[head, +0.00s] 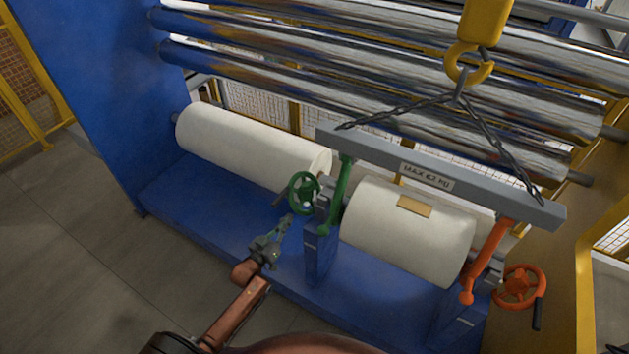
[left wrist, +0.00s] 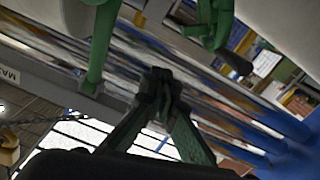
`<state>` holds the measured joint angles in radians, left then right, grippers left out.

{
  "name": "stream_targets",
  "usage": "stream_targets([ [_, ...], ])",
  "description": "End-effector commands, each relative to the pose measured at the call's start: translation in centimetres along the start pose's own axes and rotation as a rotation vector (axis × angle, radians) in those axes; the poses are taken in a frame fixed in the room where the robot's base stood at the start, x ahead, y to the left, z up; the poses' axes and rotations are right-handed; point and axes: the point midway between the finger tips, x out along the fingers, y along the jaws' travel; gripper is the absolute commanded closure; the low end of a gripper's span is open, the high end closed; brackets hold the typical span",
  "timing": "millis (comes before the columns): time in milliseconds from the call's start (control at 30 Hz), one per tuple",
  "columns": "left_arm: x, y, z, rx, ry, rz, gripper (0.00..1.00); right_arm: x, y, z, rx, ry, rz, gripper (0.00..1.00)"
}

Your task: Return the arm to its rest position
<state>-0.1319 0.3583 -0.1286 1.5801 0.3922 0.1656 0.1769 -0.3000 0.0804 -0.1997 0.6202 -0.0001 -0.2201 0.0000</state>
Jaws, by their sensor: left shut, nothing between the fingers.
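My left gripper (head: 284,222) is shut and empty. It hangs over the blue machine base (head: 215,222), just below and left of the green handwheel (head: 304,193), and looks apart from it. In the left wrist view my closed fingertips (left wrist: 162,82) meet in the middle. The green hook arm (left wrist: 101,45) shows at upper left there, and part of the green handwheel (left wrist: 212,25) at upper right. My left arm (head: 238,312) reaches in from the bottom of the head view. My right gripper does not show.
White rolls (head: 250,148) and (head: 408,228) lie on the blue machine. A grey lifting beam (head: 460,178) hangs from a yellow hook (head: 468,68) by chains above the right roll. An orange handwheel (head: 518,287) is at right. Open floor (head: 75,265) lies to the left.

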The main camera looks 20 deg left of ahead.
Motion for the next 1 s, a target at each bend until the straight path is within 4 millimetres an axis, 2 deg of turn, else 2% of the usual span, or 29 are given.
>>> stream_targets([
  [200,-1.5,0.1,-0.1,0.0,-0.001,0.001,1.0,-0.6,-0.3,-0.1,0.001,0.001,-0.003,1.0],
  [733,-1.6,-0.1,0.4,0.001,-0.006,-0.002,1.0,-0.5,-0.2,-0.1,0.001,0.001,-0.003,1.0],
  [767,-1.7,-0.2,0.8,0.002,-0.013,-0.005,1.0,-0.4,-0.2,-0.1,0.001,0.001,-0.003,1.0],
  [867,-2.4,-1.1,3.9,0.012,-0.061,-0.025,1.0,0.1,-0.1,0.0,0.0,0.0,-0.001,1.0],
  [967,-4.0,-2.5,9.5,0.03,-0.152,-0.059,1.0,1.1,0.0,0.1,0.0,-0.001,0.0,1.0],
  [1000,-4.9,-3.2,12.2,0.04,-0.196,-0.074,1.0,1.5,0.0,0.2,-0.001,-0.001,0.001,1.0],
])
